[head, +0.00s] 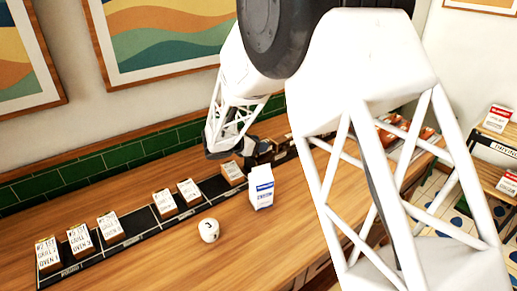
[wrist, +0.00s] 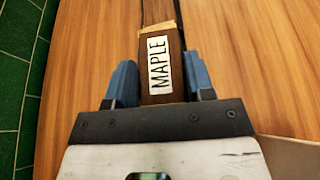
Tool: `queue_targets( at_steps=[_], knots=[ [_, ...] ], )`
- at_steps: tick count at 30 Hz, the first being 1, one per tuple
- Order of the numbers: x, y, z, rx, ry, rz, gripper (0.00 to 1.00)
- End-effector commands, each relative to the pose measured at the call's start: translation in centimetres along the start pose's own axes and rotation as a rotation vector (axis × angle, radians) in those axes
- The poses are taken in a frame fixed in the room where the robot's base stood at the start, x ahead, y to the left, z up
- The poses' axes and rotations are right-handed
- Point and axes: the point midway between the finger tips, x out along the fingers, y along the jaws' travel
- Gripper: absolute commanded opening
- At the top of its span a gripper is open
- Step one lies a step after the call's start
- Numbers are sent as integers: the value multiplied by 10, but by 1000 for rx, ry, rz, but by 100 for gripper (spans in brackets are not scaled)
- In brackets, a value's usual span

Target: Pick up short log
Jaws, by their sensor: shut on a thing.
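A dark brown log (wrist: 150,40) with a white label reading MAPLE lies between the two blue fingers of my gripper (wrist: 160,88) in the wrist view. The gripper is shut on it, low over the wooden counter. Its far end runs toward the top of the wrist view. In the head view my gripper (head: 258,151) is at the far part of the counter, and my arm hides much of it; the held log is hard to make out there.
A black rail (head: 140,224) on the counter (head: 150,180) holds several labelled blocks. A white and blue carton (head: 261,187) stands just in front of my gripper, and a small white round pot (head: 209,230) sits nearer. Green tiles (head: 120,152) line the wall behind.

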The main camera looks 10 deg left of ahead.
Motion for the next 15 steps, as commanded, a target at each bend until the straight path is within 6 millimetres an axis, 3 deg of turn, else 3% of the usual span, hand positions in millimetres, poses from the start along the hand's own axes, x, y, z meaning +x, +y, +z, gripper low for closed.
queue_targets(
  at_steps=[15],
  knots=[
    [-27,0,66,2,0,1,23]
  ],
)
